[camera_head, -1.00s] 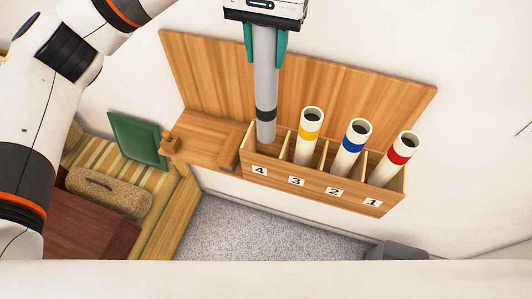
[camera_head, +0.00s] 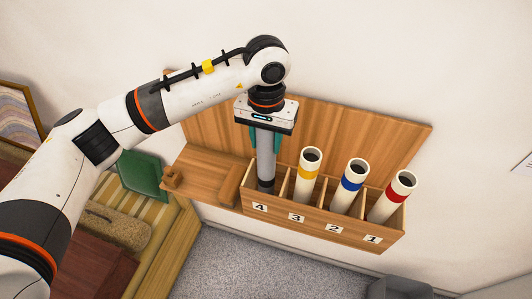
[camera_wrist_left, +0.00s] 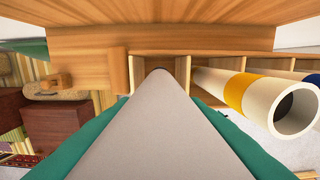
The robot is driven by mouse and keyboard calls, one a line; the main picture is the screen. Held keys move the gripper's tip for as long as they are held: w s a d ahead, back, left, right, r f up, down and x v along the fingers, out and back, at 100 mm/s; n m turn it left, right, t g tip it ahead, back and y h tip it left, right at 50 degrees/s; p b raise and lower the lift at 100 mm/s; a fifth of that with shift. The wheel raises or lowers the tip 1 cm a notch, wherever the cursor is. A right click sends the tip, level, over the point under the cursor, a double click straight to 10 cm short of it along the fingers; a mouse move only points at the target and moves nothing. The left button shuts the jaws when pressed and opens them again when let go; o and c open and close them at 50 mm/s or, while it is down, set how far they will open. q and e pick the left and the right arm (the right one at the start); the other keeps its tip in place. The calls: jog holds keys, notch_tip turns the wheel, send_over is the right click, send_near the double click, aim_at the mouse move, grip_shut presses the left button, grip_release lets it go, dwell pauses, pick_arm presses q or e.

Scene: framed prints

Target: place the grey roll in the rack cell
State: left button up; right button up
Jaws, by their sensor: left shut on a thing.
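The grey roll (camera_head: 266,160) with a black band near its lower end stands nearly upright at the left end of the wooden rack (camera_head: 318,222). Its lower end is down in cell 4, and its bottom is hidden behind the front wall. My left gripper (camera_head: 265,142) comes from above, its green fingers shut on the roll's upper part. In the left wrist view the grey roll (camera_wrist_left: 160,125) runs away from the camera between the green fingers into the cell opening. My right gripper is not in view.
White rolls with yellow (camera_head: 307,172), blue (camera_head: 351,182) and red (camera_head: 392,197) bands stand in cells 3, 2 and 1. A wooden backboard (camera_head: 345,125) rises behind the rack. A wooden shelf (camera_head: 205,175) with a small block is left of it.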

aim_at(266, 166)
pick_arm(q)
notch_tip(266, 166, down, 4)
jog(key=shift+r+p, duration=0.1)
jog(key=shift+p, duration=0.75)
jog(key=shift+f, duration=0.25)
jog(key=shift+f+b, duration=0.15)
jog(key=shift+b, duration=0.2)
jog(key=o, duration=1)
